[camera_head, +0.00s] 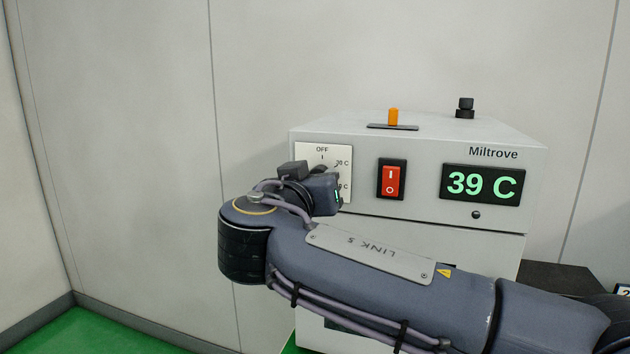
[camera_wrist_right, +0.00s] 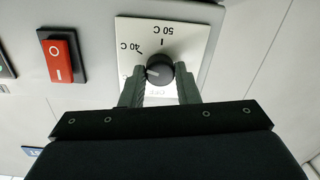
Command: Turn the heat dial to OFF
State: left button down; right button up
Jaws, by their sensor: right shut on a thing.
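The heat dial is a black round knob (camera_wrist_right: 160,68) with a white pointer mark, on a white scale plate (camera_wrist_right: 195,32). In the right wrist view the plate is upside down and the mark points left, below the 40 C label; a finger partly hides the scale there. My right gripper (camera_wrist_right: 160,78) is shut on the knob, a finger on each side. In the head view the plate (camera_head: 309,160) shows OFF at the top, and my right gripper (camera_head: 320,174) hides most of the knob. My left gripper is not in view.
The dial is on the front of a grey Miltrove unit (camera_head: 450,220). A red rocker switch (camera_head: 391,180) and a green display reading 39 C (camera_head: 482,185) are to its right. Wall panels stand behind.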

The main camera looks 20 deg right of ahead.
jog(key=n+p, duration=0.9)
jog(key=n, duration=1.1)
jog(key=shift+a+n+g, duration=0.1)
jog(key=shift+n+g, duration=0.2)
jog(key=shift+g, duration=0.1)
jog(key=shift+p, duration=0.35)
jog(key=o, duration=1)
jog(key=shift+c, duration=0.2)
jog(key=b+v, duration=0.1)
jog(key=v, duration=0.6)
jog(key=shift+s+a+h, duration=0.3)
